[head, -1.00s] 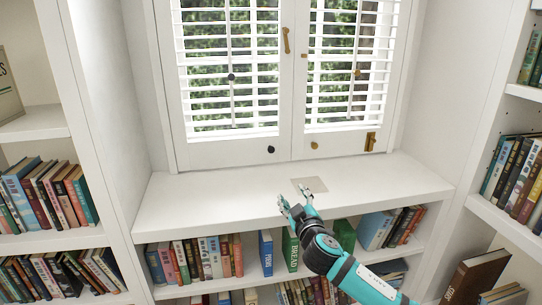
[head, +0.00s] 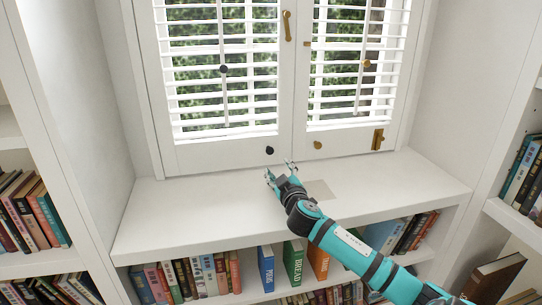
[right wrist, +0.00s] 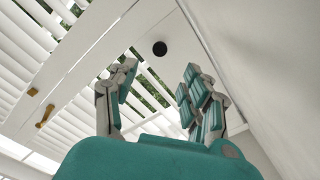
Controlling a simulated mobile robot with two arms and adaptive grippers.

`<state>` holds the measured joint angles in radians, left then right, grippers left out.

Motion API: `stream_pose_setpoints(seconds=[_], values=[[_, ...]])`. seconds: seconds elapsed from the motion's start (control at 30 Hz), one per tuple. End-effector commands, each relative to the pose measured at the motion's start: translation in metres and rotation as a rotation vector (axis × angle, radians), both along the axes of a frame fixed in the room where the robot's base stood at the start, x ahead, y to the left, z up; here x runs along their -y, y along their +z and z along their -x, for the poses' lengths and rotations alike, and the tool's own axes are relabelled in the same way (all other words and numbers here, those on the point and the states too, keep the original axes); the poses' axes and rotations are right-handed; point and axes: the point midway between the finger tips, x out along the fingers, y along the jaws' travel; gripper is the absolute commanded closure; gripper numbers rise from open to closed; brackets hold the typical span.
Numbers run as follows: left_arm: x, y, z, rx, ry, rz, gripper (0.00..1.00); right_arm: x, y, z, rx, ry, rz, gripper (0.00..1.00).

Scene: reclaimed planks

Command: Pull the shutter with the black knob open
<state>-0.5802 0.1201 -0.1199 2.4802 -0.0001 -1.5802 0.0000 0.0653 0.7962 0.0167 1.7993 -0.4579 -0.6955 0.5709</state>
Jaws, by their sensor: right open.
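The left white louvred shutter (head: 207,155) is shut in its frame, with a small black knob (head: 270,150) low near its right edge. My right gripper (head: 281,168) is open and empty, just below the black knob over the window seat. In the right wrist view the black knob (right wrist: 159,48) shows beyond and between the open fingers (right wrist: 160,92), apart from them. The right shutter (head: 345,138) is also shut and carries a brass knob (head: 318,145). My left gripper is not in view.
The white window seat (head: 180,205) is mostly clear, with a flat beige square (head: 319,190) on it. Bookshelves with books stand below and on both sides. A brass latch (head: 287,26) and brass hinge (head: 378,139) are on the shutters.

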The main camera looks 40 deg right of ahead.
Motion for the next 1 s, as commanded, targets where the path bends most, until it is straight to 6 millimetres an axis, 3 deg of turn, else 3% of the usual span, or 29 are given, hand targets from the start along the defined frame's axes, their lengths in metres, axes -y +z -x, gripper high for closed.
stream_pose_setpoints(seconds=[0.4, 0.5, 0.97, 1.0], values=[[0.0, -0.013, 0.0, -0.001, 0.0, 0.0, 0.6, 0.042, 0.0, -0.076, 0.003, -0.002, -0.001, 0.51], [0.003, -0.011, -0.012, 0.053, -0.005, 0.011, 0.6, 0.048, 0.0, -0.086, 0.001, -0.001, -0.001, 0.51], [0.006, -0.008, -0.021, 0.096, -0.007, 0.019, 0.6, 0.053, 0.0, -0.096, 0.0, 0.001, 0.0, 0.51], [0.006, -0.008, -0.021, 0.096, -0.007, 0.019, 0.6, 0.053, 0.0, -0.096, 0.0, 0.001, 0.0, 0.57]])
